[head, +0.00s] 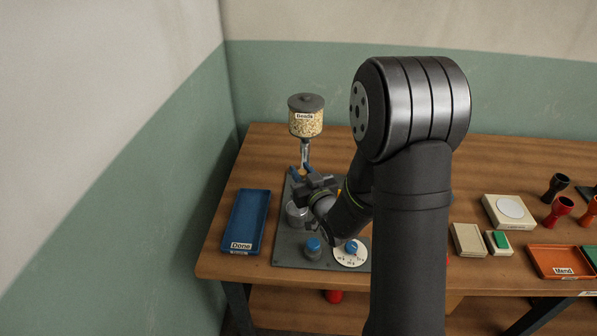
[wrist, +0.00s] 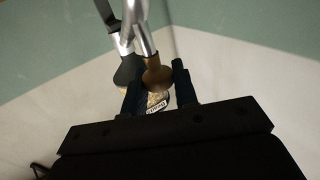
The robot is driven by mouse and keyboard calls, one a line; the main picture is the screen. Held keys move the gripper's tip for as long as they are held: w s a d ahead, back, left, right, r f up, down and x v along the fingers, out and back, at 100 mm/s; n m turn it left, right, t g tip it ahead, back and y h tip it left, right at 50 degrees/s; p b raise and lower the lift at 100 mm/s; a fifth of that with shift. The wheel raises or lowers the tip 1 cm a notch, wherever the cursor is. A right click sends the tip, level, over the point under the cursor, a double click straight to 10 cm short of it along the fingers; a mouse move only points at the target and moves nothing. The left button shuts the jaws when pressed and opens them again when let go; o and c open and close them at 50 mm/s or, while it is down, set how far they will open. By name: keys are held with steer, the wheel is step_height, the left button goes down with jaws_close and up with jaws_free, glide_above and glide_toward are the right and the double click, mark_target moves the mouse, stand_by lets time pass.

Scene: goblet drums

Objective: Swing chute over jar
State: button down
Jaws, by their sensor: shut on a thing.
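The bead dispenser (head: 306,118), a clear container of beads with a grey lid, stands at the back of a grey base plate (head: 285,250). Its silver chute (head: 305,152) hangs below it. In the wrist view the chute (wrist: 147,40) ends in a brown wooden knob (wrist: 157,74). My gripper (head: 300,172) has its blue fingers on either side of this knob and is shut on it; it also shows in the wrist view (wrist: 158,84). A silvery jar (head: 296,214) stands on the plate just below my gripper, partly hidden by it. I cannot tell whether the chute end is over the jar.
A blue "Done" tray (head: 246,218) lies left of the plate. A blue knob (head: 313,246) and a white dial (head: 350,254) are at the plate's front. Right of my arm are beige blocks (head: 467,240), small goblet drums (head: 559,210) and an orange "Mend" tray (head: 560,262).

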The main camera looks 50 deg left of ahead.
steer(key=w+d+n+g+h, duration=0.1)
steer(key=w+d+n+g, duration=0.3)
steer(key=w+n+g, duration=0.5)
steer(key=shift+w+g, duration=0.45)
steer(key=shift+g, duration=1.85)
steer(key=shift+w, duration=0.1)
steer(key=c, duration=1.2)
jaws_free()
steer(key=shift+d, duration=0.1)
steer(key=v, duration=1.7)
steer(key=shift+w+r, duration=0.2)
